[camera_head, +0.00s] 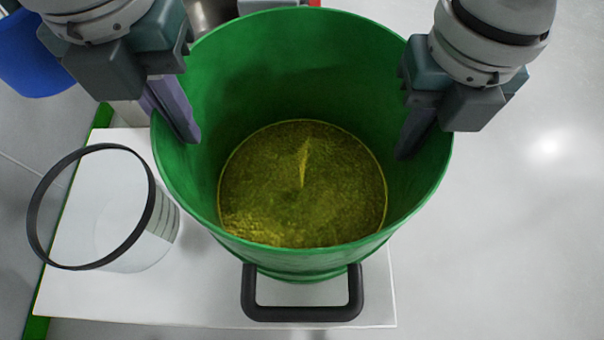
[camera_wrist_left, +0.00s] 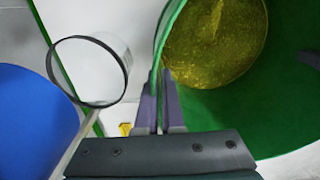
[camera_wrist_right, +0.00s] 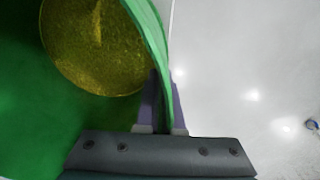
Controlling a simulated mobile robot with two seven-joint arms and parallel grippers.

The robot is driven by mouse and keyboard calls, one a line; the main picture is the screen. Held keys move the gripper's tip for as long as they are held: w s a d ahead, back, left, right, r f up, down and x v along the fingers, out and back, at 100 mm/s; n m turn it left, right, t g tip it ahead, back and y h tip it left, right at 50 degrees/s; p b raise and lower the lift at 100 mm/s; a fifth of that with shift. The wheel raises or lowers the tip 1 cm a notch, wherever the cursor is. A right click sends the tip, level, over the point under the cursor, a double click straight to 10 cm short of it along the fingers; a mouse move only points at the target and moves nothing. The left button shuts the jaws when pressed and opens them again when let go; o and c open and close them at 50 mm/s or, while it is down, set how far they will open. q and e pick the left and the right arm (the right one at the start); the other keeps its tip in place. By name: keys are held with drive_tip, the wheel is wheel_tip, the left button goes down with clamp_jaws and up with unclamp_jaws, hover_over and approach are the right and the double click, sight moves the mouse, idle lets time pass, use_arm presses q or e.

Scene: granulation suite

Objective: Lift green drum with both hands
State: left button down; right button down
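The green drum (camera_head: 300,60) stands open-topped in the middle of the head view, with yellow granular material (camera_head: 300,190) inside. A black handle (camera_head: 302,313) is on its near side. My left gripper (camera_head: 188,136) is at the drum's left wall, pointing down. In the left wrist view its fingers (camera_wrist_left: 158,102) are closed on either side of the thin rim. My right gripper (camera_head: 405,150) is at the right wall. In the right wrist view its fingers (camera_wrist_right: 166,92) hold the wall between them. The drum's base is hidden, so I cannot tell whether it touches the surface.
A white surface (camera_head: 75,297) with a green edge lies under and left of the drum. A clear container with a black rim (camera_head: 150,205) stands on it, close left of the drum. A blue container (camera_head: 30,60) is at the far left. The floor on the right is clear.

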use_arm(q)
drive_tip(key=shift+w+r+p, duration=0.1)
drive_tip(key=shift+r+p, duration=2.1)
drive_tip(key=shift+r, duration=0.25)
